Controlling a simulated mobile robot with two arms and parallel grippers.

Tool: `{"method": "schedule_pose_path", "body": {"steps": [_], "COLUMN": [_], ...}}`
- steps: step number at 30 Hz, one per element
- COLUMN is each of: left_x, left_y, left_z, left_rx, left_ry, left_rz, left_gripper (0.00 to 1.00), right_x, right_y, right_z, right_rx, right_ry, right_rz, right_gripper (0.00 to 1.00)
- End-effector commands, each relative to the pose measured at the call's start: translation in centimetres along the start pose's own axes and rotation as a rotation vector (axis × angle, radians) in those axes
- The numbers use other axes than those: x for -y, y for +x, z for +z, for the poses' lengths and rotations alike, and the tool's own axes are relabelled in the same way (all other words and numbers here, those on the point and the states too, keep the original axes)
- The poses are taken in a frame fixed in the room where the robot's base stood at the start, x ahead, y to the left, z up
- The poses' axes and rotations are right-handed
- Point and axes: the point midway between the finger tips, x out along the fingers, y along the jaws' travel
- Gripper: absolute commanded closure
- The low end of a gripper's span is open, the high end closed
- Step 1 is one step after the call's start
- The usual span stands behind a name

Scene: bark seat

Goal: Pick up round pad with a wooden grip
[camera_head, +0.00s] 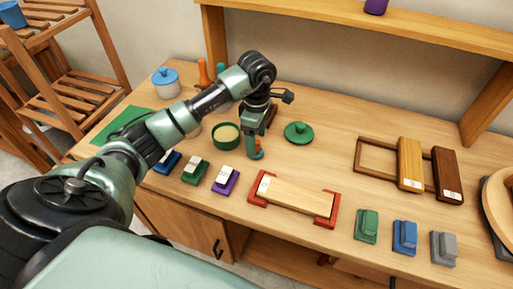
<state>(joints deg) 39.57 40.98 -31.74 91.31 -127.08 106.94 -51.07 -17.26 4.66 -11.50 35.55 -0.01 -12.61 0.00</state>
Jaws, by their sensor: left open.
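No round pad with a wooden grip can be clearly made out. A small reddish-brown piece (271,115) shows just behind my left gripper (256,153), mostly hidden, and I cannot tell what it is. My left gripper is open and points down over the bench. Its fingers line up almost one behind the other. A round green tin (216,142) with a tan filling stands just left of it. A green round lid with a knob (299,132) lies flat to its right. My right gripper is not in view.
On the wooden bench (335,167) lie a board in a red-ended holder (290,195), several coloured blocks (404,237) along the front, and wooden frames (410,165) at right. A blue-lidded jar (166,83) stands at back left. Bench around the green lid is clear.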

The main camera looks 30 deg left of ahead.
Motion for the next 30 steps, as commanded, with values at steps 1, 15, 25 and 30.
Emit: {"method": "schedule_pose_path", "body": {"steps": [1, 15, 25, 30], "left_x": [0.0, -0.5, -0.5, -0.5], "left_y": [0.5, 4.7, 4.6, 4.6], "left_z": [0.0, -0.3, -0.3, -0.3], "left_rx": [0.001, 0.002, 0.003, 0.003], "left_ry": [-0.002, -0.001, -0.001, -0.001], "left_rz": [-0.005, 0.001, 0.001, 0.001], "left_gripper": [0.31, 0.31, 0.96, 0.96], "right_x": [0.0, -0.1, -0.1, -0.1], "right_y": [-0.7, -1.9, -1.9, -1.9], "right_z": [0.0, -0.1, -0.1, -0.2], "right_rx": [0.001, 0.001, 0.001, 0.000], "right_ry": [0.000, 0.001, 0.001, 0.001], "right_rz": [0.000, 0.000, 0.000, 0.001], "right_gripper": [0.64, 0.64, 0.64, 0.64]}}
